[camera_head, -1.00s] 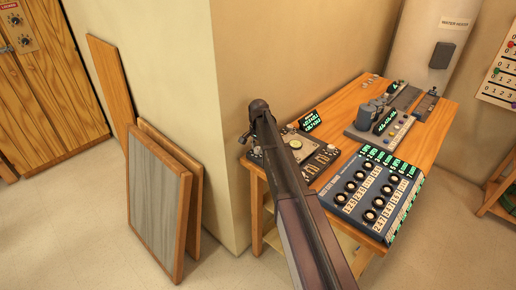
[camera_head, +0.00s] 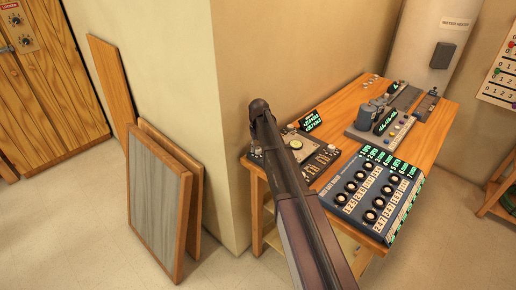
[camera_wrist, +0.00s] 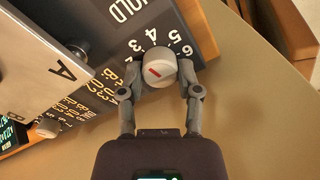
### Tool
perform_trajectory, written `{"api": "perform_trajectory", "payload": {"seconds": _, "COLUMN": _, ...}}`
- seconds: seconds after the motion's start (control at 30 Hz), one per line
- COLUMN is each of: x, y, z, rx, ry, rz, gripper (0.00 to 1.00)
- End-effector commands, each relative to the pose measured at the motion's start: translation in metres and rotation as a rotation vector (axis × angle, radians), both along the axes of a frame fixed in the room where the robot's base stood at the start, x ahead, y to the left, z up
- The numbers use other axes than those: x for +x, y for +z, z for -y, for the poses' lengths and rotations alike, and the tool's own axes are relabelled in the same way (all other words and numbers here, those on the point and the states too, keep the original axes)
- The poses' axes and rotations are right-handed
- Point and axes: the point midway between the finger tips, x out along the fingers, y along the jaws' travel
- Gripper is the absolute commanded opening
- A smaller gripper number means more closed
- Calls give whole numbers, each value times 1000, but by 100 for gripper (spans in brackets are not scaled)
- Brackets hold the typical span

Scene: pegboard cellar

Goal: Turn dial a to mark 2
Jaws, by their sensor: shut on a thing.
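In the wrist view a round grey knob (camera_wrist: 158,68) with a short red mark on its face sits between the two fingers of my gripper (camera_wrist: 160,84). The gripper is shut on it. White numerals (camera_wrist: 165,37) run in an arc around the knob's far side, with 3, 4, 5 and 6 readable. The red mark lies on the left part of the face and slants slightly; I cannot tell which numeral it points at. A metal plate (camera_wrist: 52,55) to the left bears a letter A. In the head view my arm hides the gripper and this knob.
A second knob (camera_wrist: 47,127) is at lower left in the wrist view. In the head view the wooden table (camera_head: 424,132) carries a blue box with several dials (camera_head: 365,195) and a grey device (camera_head: 375,122). A wall corner stands close left of my arm.

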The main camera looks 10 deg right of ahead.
Motion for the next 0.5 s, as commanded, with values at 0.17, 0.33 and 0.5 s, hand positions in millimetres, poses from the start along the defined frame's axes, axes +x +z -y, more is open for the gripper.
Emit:
{"api": "perform_trajectory", "payload": {"seconds": 0.17, "x": -1, "y": 0, "z": 0, "rx": 0, "ry": 167, "rz": -3, "gripper": 0}}
{"api": "perform_trajectory", "payload": {"seconds": 0.33, "x": -1, "y": 0, "z": -1, "rx": 0, "ry": 329, "rz": -3, "gripper": 0}}
{"api": "perform_trajectory", "payload": {"seconds": 0.5, "x": -1, "y": 0, "z": -1, "rx": 1, "ry": 489, "rz": -2, "gripper": 0}}
